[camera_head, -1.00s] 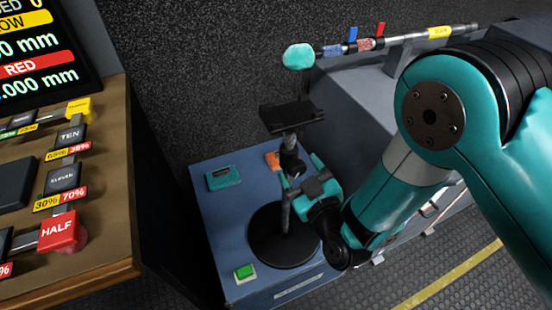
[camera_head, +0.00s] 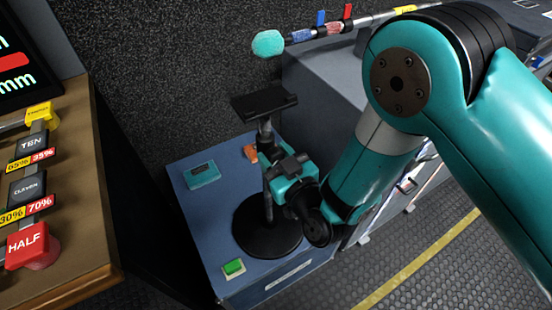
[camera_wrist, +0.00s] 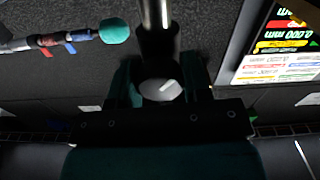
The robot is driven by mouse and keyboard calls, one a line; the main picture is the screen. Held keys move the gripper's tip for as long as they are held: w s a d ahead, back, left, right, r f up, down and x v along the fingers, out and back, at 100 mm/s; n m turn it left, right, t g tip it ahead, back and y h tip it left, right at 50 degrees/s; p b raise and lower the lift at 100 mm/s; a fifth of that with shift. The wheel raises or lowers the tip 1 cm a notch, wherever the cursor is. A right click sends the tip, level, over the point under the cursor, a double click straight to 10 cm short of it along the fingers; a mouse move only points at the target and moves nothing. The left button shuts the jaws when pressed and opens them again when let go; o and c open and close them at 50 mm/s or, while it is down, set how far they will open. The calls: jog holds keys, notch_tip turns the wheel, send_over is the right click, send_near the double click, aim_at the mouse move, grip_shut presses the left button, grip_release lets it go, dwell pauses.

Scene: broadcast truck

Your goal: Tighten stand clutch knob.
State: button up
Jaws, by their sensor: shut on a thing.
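The stand has a round black base (camera_head: 250,234), an upright pole (camera_head: 267,204) and a flat black top plate (camera_head: 264,102). My gripper (camera_head: 270,172) comes from the right at mid-pole, below a dark collar (camera_head: 265,136), and is shut on a part of the stand. The fingers hide most of that part, so I cannot tell its full shape; I take it to be the clutch knob. In the wrist view, my gripper (camera_wrist: 163,88) has one finger on each side of a grey rounded end (camera_wrist: 163,90), with the shiny pole (camera_wrist: 155,14) beyond.
The stand is on a blue bench (camera_head: 208,226) with a green button (camera_head: 233,267), a teal box (camera_head: 201,175) and a small orange item (camera_head: 250,152). A rod with a teal ball (camera_head: 268,43) passes above. A wooden console (camera_head: 90,235) is at left.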

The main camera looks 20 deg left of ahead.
jog(key=shift+m+b, duration=0.35)
jog(key=shift+m, duration=0.75)
jog(key=o, duration=0.9)
jog(key=shift+o, duration=0.2)
